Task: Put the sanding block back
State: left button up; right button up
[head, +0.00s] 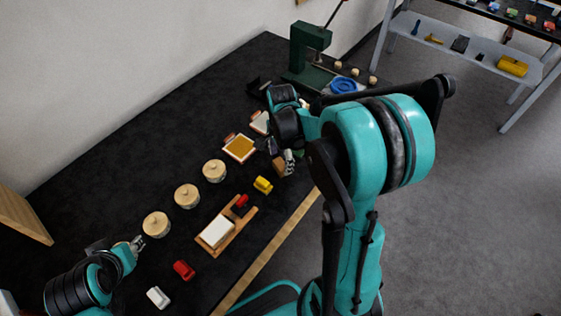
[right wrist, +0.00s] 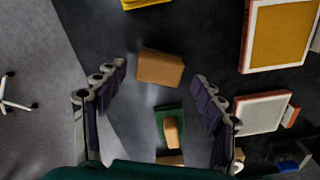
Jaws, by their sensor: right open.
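A plain brown block, which looks like the sanding block (right wrist: 160,67), lies on the black bench top. In the right wrist view it sits between the tips of my right gripper (right wrist: 159,72), whose fingers are spread wide with gaps on both sides. In the head view the brown block (head: 279,166) is partly hidden by my right gripper (head: 287,161). A green piece with a wooden part on it (right wrist: 168,122) lies close to the block. My left gripper (head: 138,243) is low over the bench at the left, near a round lidded pot; its finger gap is too small to tell.
A wooden tray (head: 216,247) holds a white block and a red piece. A yellow piece (head: 263,185), red piece (head: 184,270) and white piece (head: 158,297) lie near the front. An orange-topped frame (head: 239,148) lies behind.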

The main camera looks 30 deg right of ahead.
aim_at(281, 164)
notch_tip(281, 164, up, 9)
jog(key=p, duration=0.3)
jog(key=s+a+r+n+t, duration=0.2)
jog(key=s+a+n, duration=0.3)
jog(key=n, duration=0.4)
jog(key=s+a+r+n+t, duration=0.3)
jog(key=s+a+n+t, duration=0.2)
jog(key=n, duration=0.4)
jog(key=shift+s+a, duration=0.35)
jog(key=shift+s, duration=0.2)
jog(key=shift+f+b, duration=0.1)
jog(key=shift+b, duration=0.2)
jog(key=shift+f+b, duration=1.2)
